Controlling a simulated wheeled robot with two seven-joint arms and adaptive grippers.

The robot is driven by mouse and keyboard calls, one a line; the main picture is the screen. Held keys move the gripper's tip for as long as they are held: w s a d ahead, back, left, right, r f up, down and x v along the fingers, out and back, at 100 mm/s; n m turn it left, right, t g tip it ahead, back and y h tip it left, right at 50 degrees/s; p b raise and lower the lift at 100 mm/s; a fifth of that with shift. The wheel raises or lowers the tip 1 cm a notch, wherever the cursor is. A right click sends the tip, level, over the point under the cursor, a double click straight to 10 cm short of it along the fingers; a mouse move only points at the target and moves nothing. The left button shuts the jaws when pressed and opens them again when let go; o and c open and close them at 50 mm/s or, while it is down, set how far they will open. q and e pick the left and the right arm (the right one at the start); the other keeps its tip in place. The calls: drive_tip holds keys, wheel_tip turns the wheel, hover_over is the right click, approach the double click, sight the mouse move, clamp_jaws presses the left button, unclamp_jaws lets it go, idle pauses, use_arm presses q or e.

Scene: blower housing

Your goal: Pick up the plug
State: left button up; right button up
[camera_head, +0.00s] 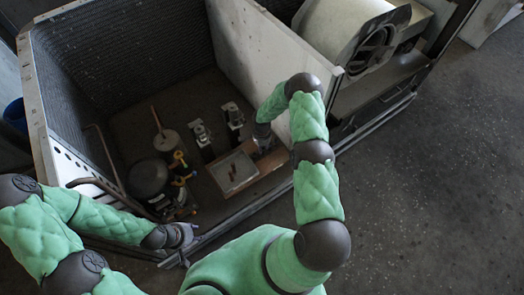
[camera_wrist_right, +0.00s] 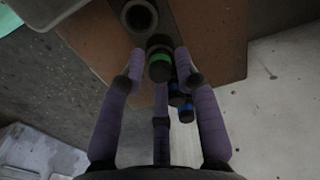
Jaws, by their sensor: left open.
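A dark cylindrical piece with a green band, which looks like the plug (camera_wrist_right: 159,66), is between the fingertips of my right gripper (camera_wrist_right: 160,56) in the right wrist view. The side fingers are spread with a visible gap on either side of it, so the gripper looks open around it. In the head view my right gripper (camera_head: 263,139) is inside the housing beside the partition; the plug cannot be made out there. My left gripper (camera_head: 180,236) is open and empty near the housing's front edge.
Blue-banded dark pieces (camera_wrist_right: 182,102) sit close to the right finger, and a grey ring-shaped cup (camera_wrist_right: 138,17) is just beyond. A grey tray (camera_head: 234,184) lies on a brown board. A dark compressor (camera_head: 148,178) and hoses crowd the left.

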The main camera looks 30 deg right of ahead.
drive_tip(key=shift+f, duration=0.3)
drive_tip(key=c, duration=0.6)
drive_tip(key=shift+r, duration=0.1)
